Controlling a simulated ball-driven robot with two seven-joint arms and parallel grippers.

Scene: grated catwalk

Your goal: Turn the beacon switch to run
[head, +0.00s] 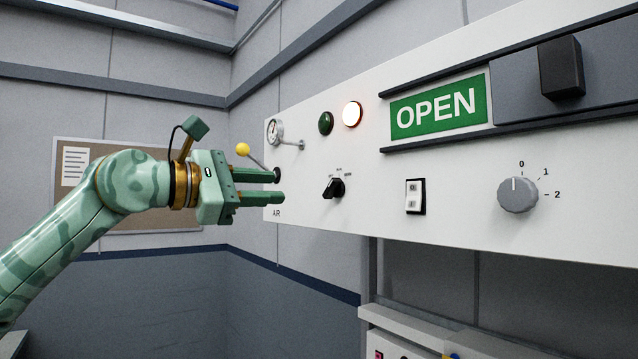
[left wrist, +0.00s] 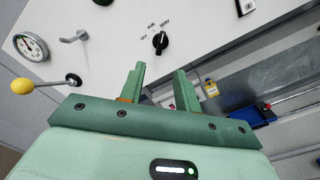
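The black rotary switch (head: 333,187) with small labels above it sits on the white panel, right of my left gripper. It also shows in the left wrist view (left wrist: 160,41), just beyond the fingertips, with three small labels around it. My right gripper is not in view.
A yellow-balled lever (head: 242,149) and a gauge (head: 274,131) are close to the left gripper. The panel also bears a green lamp (head: 326,123), a lit lamp (head: 352,113), a rocker switch (head: 415,197), a grey dial (head: 517,195) and an OPEN sign (head: 437,109).

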